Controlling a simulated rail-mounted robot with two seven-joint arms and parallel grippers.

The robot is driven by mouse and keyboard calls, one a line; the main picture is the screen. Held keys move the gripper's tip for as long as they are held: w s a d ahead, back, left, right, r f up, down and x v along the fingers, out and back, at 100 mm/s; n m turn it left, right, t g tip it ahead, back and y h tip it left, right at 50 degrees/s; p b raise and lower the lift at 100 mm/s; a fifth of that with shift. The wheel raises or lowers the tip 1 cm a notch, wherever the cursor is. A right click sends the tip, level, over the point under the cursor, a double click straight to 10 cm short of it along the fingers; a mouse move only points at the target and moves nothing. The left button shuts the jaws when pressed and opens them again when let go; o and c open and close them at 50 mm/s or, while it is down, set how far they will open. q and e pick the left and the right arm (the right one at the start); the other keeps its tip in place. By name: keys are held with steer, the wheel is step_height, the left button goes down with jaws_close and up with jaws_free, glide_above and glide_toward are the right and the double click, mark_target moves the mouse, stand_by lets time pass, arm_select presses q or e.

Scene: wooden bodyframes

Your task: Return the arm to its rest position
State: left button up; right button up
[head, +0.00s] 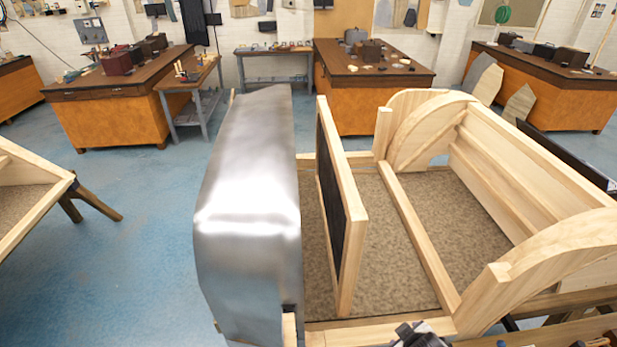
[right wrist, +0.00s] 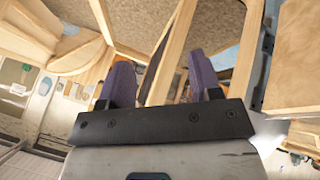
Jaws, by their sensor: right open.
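My right gripper (right wrist: 160,76) shows in the right wrist view with its two purple fingers apart. A pale wooden bar (right wrist: 176,45) of the bodyframe shows between the fingers. I cannot tell whether it lies between them or beyond them, and neither finger is seen clamping it. In the head view a dark part of what looks like my right arm peeks in at the bottom edge, beside the bodyframe's near side. The wooden bodyframe (head: 428,262) has a speckled floor, an upright dark panel in a wooden frame (head: 353,205) and a curved metal cover (head: 250,165). My left gripper is not in view.
Another wooden frame (head: 30,205) on dark legs stands at the far left. Several brown-topped workbenches (head: 115,80) stand at the back. Blue floor (head: 125,250) is free left of the metal cover. Some small items lie along the bottom right edge.

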steer(key=s+a+r+m+t+y+p, duration=0.1)
steer(key=s+a+r+m+p, duration=0.1)
steer(key=s+r+p, duration=0.55)
steer(key=s+f+m+g+p, duration=0.2)
steer(key=s+g, duration=0.2)
steer(key=s, duration=1.5)
steer(key=shift+s+m+y, duration=0.2)
steer(key=shift+m+y, duration=0.1)
